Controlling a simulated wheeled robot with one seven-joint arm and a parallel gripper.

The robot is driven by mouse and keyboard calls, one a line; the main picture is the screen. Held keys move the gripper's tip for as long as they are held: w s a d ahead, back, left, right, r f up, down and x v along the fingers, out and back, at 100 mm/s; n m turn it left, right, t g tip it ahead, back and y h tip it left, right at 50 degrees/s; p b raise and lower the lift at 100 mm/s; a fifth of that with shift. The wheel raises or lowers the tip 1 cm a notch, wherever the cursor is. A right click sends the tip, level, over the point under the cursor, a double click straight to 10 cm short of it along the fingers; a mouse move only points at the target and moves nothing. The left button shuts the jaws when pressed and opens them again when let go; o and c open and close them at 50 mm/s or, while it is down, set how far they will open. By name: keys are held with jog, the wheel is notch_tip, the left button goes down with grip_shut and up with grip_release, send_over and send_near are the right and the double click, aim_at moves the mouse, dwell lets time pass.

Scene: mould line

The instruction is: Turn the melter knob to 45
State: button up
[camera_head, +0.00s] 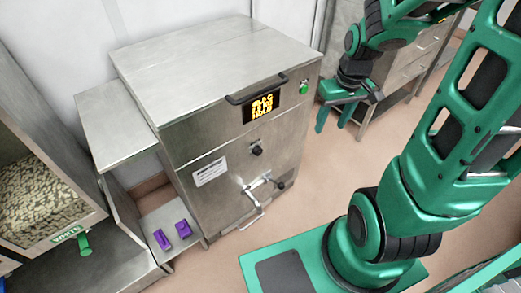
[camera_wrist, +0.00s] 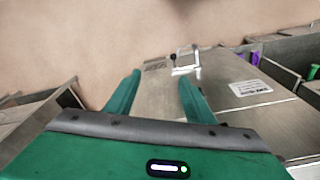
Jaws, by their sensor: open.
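The melter (camera_head: 215,110) is a large steel cabinet in the middle of the head view, with a lit display (camera_head: 261,107) showing orange characters I cannot fully read. Its black knob (camera_head: 256,150) sits on the front face below the display; its setting is too small to read. My gripper (camera_head: 336,118) is open and empty, to the right of the melter and apart from the knob. In the wrist view the fingers of my gripper (camera_wrist: 157,92) point over the melter's front panel (camera_wrist: 160,100). I cannot make out the knob there.
A metal tap with a handle (camera_head: 257,190) juts from the melter's lower front. A green button (camera_head: 304,87) is at its upper right. Purple blocks (camera_head: 173,234) lie on a low shelf left of it. A bin of pellets (camera_head: 40,195) stands far left. Floor in front is partly clear.

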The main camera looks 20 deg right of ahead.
jog(key=w+a+f+n+t+y, duration=0.1)
jog(key=w+a+f+n+y, duration=0.15)
jog(key=w+a+f, duration=0.4)
jog(key=n+t+y, duration=0.1)
jog(key=n, duration=0.1)
send_near(260, 150)
jog(key=x, duration=0.9)
jog(key=shift+w+f, duration=0.1)
jog(key=shift+f, duration=0.2)
